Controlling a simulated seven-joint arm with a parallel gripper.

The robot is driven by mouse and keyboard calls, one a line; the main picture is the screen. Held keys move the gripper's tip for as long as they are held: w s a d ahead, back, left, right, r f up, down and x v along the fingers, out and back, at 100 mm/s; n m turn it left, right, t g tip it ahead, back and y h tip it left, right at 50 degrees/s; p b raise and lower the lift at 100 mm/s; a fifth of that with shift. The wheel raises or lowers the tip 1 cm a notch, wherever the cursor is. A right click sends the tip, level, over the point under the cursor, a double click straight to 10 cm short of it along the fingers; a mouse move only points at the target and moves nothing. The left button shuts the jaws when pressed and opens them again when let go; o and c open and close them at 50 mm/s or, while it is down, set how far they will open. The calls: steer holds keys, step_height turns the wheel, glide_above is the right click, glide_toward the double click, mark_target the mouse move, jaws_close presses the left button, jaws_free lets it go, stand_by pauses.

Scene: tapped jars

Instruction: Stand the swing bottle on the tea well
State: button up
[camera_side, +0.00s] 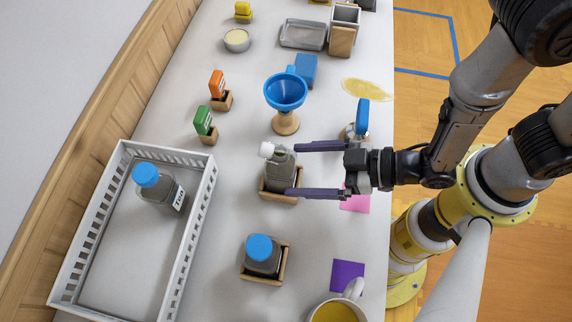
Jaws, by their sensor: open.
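A grey bottle with a white stopper (280,168), seemingly the swing bottle, stands in a small wooden well (279,199) mid-table. It looks slightly tilted in this view; I cannot tell whether it sits fully down. My gripper (293,170) reaches in from the right, open, with one dark finger on the far side of the bottle and the other on the near side. I cannot tell whether either finger touches it. Another wooden well (282,277) nearer the front holds a blue-capped bottle (262,256). No readable label shows which well is the tea well.
A white crate (199,230) at left holds a labelled blue-capped bottle (160,188). A blue funnel (286,92) stands behind my gripper. Green (203,121) and orange (217,85) cards stand in wooden holders. A mug (337,311) with yellow contents is at the front edge.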

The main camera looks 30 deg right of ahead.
steer(key=shift+v, duration=1.15)
steer(key=w+d+r+m+g+h, duration=0.2)
steer(key=w+d+r+m+h, duration=0.3)
steer(key=d+r, duration=0.7)
steer(key=s+d+r+m+g+h, duration=0.1)
steer(key=s+d+r+m+h, duration=0.1)
steer(key=s+d, duration=0.3)
steer(key=s+d+r+m+g+h, duration=0.1)
steer(key=s+d+r, duration=0.4)
steer(key=d, duration=0.6)
steer(key=shift+d+m+h, duration=0.35)
steer(key=shift+m+h, duration=0.15)
steer(key=shift+h, duration=0.3)
